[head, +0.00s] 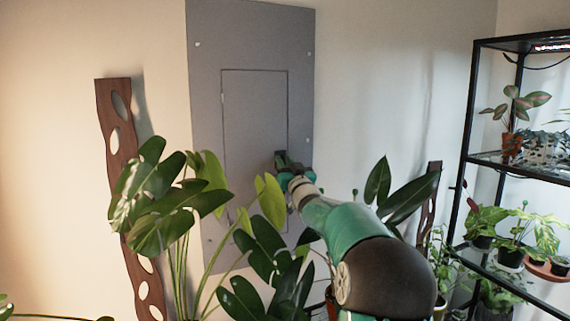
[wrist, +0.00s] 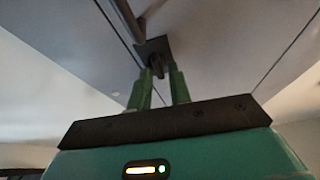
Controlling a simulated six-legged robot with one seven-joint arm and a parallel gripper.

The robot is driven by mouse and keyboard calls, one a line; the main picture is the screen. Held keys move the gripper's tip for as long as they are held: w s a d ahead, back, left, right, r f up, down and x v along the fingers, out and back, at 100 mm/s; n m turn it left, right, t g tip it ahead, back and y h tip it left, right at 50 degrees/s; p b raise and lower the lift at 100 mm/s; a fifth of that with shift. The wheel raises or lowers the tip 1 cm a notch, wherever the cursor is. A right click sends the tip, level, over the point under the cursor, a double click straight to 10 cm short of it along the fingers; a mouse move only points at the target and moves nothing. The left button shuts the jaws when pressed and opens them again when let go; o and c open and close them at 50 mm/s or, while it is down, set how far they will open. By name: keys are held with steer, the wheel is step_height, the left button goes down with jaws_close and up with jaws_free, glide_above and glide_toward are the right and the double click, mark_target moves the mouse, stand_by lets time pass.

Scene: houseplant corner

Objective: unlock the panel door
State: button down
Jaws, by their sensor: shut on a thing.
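The grey panel door (head: 252,120) is set in a wider grey panel (head: 205,75) on the wall. It looks closed and flush in its frame. My gripper (head: 286,168) is at the door's right edge, in front of it. In the wrist view, a dark square plate (wrist: 152,45) lies on the panel, with a small dark piece (wrist: 158,68) sticking out. My gripper's green fingers (wrist: 159,77) are at either side of that piece and shut on it. Whether it is a key or a latch knob I cannot tell. A dark bar (wrist: 128,18) shows just above the plate.
A large leafy plant (head: 170,195) stands in front of the panel's lower left, and dark leaves (head: 268,250) rise below my arm. A wavy wooden board (head: 116,150) leans at the left. A black shelf (head: 465,150) with potted plants stands at the right.

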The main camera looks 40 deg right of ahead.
steer(key=shift+a+m+g+h, duration=0.1)
steer(key=shift+m+g+h, duration=0.9)
steer(key=shift+m, duration=2.55)
steer(key=shift+d+m+g+h, duration=0.1)
steer(key=shift+m+g+h, duration=0.35)
steer(key=shift+m+g, duration=2.1)
steer(key=shift+a+m+g+h, duration=0.15)
steer(key=shift+m+h, duration=0.6)
steer(key=shift+m, duration=3.85)
steer(key=c, duration=1.5)
jaws_free()
steer(key=shift+c, duration=0.2)
steer(key=v, duration=1.3)
steer(key=shift+s, duration=0.35)
